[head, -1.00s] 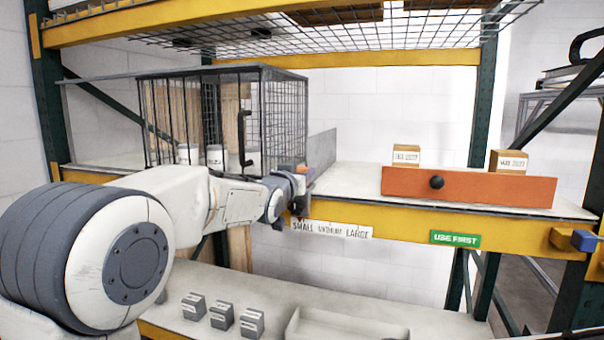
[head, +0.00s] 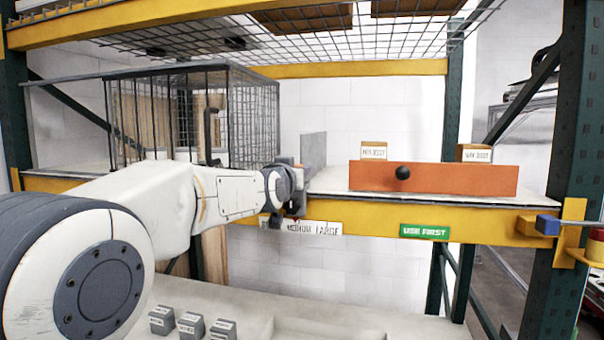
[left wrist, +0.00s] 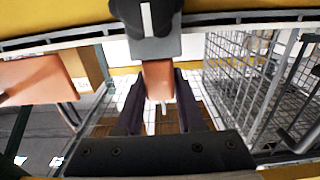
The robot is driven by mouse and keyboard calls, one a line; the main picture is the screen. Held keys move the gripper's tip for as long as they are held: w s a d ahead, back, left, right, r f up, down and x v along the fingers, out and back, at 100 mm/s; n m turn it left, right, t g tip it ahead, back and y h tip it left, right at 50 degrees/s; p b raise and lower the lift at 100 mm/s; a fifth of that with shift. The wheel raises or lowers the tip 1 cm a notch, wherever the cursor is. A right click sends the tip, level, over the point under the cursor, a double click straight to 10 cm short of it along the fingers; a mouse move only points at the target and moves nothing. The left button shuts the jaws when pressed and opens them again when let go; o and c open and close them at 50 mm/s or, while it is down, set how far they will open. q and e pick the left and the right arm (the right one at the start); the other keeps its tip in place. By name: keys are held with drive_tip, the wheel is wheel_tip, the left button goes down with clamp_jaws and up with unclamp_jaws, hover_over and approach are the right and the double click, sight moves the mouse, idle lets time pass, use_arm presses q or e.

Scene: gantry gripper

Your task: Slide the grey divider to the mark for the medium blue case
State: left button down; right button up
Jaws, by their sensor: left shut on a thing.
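The grey divider (head: 313,152) stands upright on the shelf, between the wire cage and the orange-red drawer front. My left gripper (head: 296,192) is at its front end. In the left wrist view my gripper (left wrist: 160,100) is shut on an orange-tan tab (left wrist: 158,78) under a grey block (left wrist: 155,47). A dark part with a white line (left wrist: 146,20) sits beyond that block. The label strip (head: 315,228) on the yellow beam reads MEDIUM and LARGE; my gripper and wrist hide its left part. The gripper is over about the MEDIUM word; exact alignment is unclear. No blue case is visible.
The wire cage (head: 255,120) stands left of the divider. The orange-red drawer front (head: 440,180) with a black knob is to the right, with a short clear shelf stretch (head: 335,181) between. Small grey boxes (head: 192,326) lie on the lower shelf.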

use_arm(q)
drive_tip(key=c, duration=0.5)
unclamp_jaws()
drive_tip(key=shift+s+f+b, duration=0.1)
drive_tip(key=shift+s+b, duration=0.25)
drive_tip(key=shift+s, duration=0.2)
drive_tip(key=shift+s+a+b, duration=0.25)
drive_tip(key=shift+s+b, duration=0.15)
drive_tip(key=shift+s, duration=1.15)
drive_tip(key=shift+s+a+b, duration=0.3)
drive_tip(key=shift+s+b, duration=0.15)
drive_tip(key=shift+s, duration=1.1)
drive_tip(key=shift+s+a+b, duration=0.25)
drive_tip(key=shift+s+b, duration=0.15)
drive_tip(key=shift+s, duration=1.15)
